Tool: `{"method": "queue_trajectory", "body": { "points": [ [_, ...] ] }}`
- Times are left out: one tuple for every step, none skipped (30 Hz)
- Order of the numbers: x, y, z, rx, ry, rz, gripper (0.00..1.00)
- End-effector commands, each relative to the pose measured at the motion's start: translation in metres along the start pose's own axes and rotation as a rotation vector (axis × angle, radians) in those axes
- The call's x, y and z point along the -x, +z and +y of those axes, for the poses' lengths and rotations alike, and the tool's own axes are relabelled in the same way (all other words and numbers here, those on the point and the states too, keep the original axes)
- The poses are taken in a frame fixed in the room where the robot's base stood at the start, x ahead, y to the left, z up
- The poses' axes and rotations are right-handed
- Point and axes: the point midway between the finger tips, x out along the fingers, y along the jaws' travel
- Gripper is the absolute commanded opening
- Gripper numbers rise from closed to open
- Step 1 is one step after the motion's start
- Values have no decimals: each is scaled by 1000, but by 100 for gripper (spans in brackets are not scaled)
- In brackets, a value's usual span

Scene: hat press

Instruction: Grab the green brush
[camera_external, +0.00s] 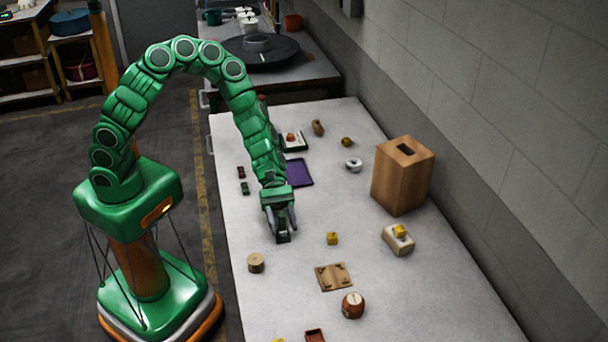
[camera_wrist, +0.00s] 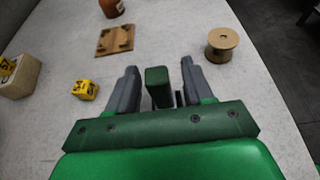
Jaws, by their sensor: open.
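The green brush (camera_wrist: 157,86) shows in the wrist view as a dark green block between the two grey fingers of my gripper (camera_wrist: 159,66). A small black part sits to its right, near the right finger. Gaps show between the block and both fingers, so my gripper is open around it and not closed on it. In the external view my gripper (camera_external: 284,231) points down at the light table, and a small dark shape sits between its fingers. The lower part of the brush is hidden by my gripper.
A wooden spool (camera_external: 256,262) stands nearby on the table (camera_external: 240,310). A small yellow block (camera_external: 332,238), a brown board (camera_external: 333,276) and an orange-brown jar (camera_external: 352,305) lie to the right. A tall wooden box (camera_external: 402,175) stands near the wall.

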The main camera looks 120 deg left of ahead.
Motion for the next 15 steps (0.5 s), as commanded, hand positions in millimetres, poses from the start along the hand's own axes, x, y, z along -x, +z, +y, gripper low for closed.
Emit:
{"method": "queue_trajectory", "body": {
  "points": [
    [-5, 0, 0, 0, -2, -1, 51],
    [-6, 0, 0, 0, -1, -1, 51],
    [-8, 0, 0, 0, -1, -1, 51],
    [-10, 0, 0, 0, -1, -1, 51],
    [-10, 0, 0, 0, -1, -1, 51],
    [-11, 0, 0, 0, -1, -1, 51],
    [-12, 0, 0, 0, 0, -1, 51],
    [-12, 0, 0, 0, 0, -1, 51],
    [-12, 0, 0, 0, -1, -1, 51],
    [-12, 0, 0, 0, 0, -1, 51],
    [-12, 0, 0, 0, 0, -1, 51],
    [-12, 0, 0, 0, -1, -1, 51],
    [-12, 0, 0, 0, -1, -1, 51],
    [-12, 0, 0, 0, -1, -1, 51],
    [-12, 0, 0, 0, -1, -1, 45]
  ]
}}
